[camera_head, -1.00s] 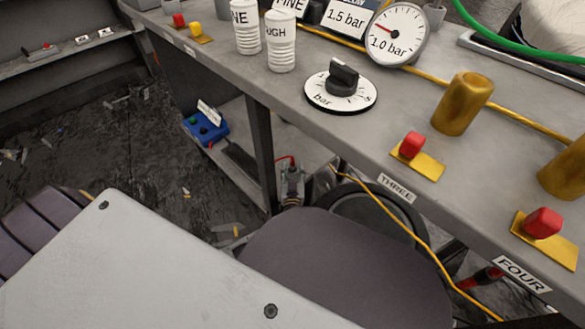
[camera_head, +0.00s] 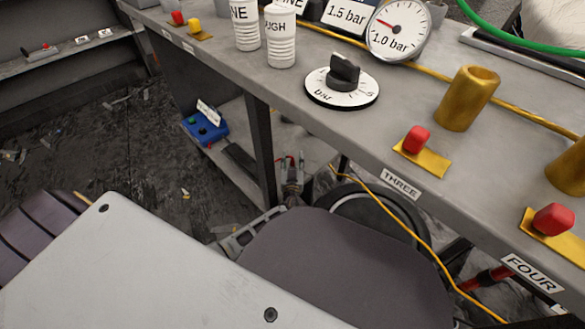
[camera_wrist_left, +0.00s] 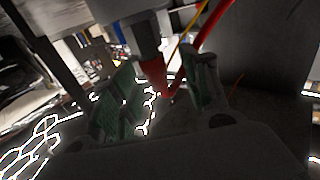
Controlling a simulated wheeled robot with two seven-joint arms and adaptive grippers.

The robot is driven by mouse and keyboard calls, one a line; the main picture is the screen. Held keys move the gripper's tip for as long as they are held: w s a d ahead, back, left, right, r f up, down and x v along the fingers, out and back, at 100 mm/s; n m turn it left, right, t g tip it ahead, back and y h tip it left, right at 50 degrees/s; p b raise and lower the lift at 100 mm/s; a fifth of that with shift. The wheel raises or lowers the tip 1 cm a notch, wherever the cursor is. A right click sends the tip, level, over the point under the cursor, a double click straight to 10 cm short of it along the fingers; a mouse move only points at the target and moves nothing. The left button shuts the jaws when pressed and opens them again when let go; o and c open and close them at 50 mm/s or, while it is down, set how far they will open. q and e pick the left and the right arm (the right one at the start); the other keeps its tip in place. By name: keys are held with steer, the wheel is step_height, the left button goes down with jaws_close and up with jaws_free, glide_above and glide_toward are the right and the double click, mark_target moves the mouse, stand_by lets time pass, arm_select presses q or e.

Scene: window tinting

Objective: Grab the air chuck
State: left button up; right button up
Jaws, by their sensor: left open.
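A small metal fitting with a red hose (camera_head: 291,172), which looks like the air chuck, is under the bench beside the dark table leg. In the left wrist view a dark metal cylinder with a red lower end (camera_wrist_left: 151,62) stands just beyond and between the fingers; it seems to be the same fitting. My left gripper (camera_head: 256,228) is partly hidden below and left of the fitting in the head view. Its two fingers (camera_wrist_left: 163,92) are open, with nothing clearly held between them. The right gripper is not in view.
The bench (camera_head: 270,87) carries a pressure dial (camera_head: 342,87), a gauge (camera_head: 398,30) and brass cylinders (camera_head: 467,98). A yellow hose (camera_head: 405,228) hangs in front of a dark wheel (camera_head: 375,203). A blue box (camera_head: 205,126) sits on the lower shelf.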

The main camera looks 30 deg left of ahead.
arm_select(q)
jaws_close()
stand_by(0.4)
steer(key=shift+r, duration=0.1)
